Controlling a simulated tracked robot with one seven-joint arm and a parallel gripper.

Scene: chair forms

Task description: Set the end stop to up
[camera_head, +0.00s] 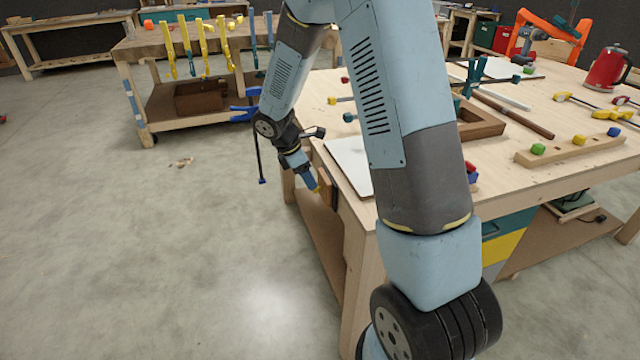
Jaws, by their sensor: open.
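My gripper (312,184) is low beside the left edge of the near workbench (355,208), its tip pointing down and right. It is small in the picture; it is open, and I see nothing held in it. Just right of its tip, a brown wooden piece (328,187) stands against the bench's side, partly behind the gripper. It may be the end stop, but I cannot tell for sure, nor whether it is up or down. I cannot tell whether the gripper touches it. My forearm hides part of the bench.
A white panel (350,165) lies on the bench's left end. A wooden strip with coloured knobs (570,150), a wooden frame (482,122) and a red kettle (605,70) are on the top. Another bench (155,45) stands behind. The floor at left is mostly clear.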

